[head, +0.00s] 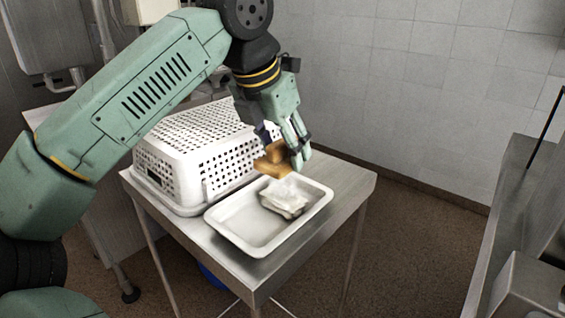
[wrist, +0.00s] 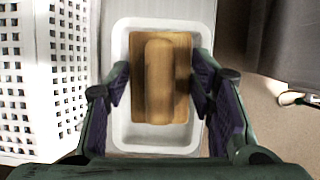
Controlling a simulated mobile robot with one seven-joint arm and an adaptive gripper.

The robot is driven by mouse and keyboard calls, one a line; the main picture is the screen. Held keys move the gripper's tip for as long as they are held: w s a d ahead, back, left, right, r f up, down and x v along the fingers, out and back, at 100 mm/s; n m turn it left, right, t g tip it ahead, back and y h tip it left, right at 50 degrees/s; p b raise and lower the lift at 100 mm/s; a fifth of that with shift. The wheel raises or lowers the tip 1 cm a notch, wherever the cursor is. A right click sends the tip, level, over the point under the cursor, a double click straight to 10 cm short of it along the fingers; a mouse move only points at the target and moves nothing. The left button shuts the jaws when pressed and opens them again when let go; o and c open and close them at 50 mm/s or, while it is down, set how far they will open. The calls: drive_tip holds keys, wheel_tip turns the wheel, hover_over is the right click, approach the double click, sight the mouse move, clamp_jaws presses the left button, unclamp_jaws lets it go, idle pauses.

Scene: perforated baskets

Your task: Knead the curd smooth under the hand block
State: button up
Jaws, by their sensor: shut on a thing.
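My gripper (head: 283,142) is shut on the wooden hand block (head: 270,163) and holds it above the white tray (head: 231,228). In the wrist view the block (wrist: 162,75) is a brown board with a raised grip, between my gripper's fingers (wrist: 161,88). The curd (head: 283,200), a pale, uneven lump, lies in the right-hand part of the tray in the head view, just below the block. In the wrist view the block hides the curd inside the tray (wrist: 150,143).
A white perforated basket (head: 172,163) stands on the steel table (head: 343,186), left of the tray and close beside it. It also fills the left of the wrist view (wrist: 38,75). The table's right end is bare. A metal counter (head: 497,225) stands apart at the right.

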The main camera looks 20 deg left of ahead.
sight(287, 191)
drive_tip(key=shift+f+b, duration=2.05)
drive_tip(key=shift+f, duration=0.75)
drive_tip(key=shift+f+b, duration=0.4)
drive_tip(key=shift+f, duration=0.2)
drive_tip(key=shift+r, duration=0.1)
drive_tip(key=shift+r+p, duration=2.7)
drive_tip(key=shift+r, duration=0.8)
drive_tip(key=shift+f, duration=0.1)
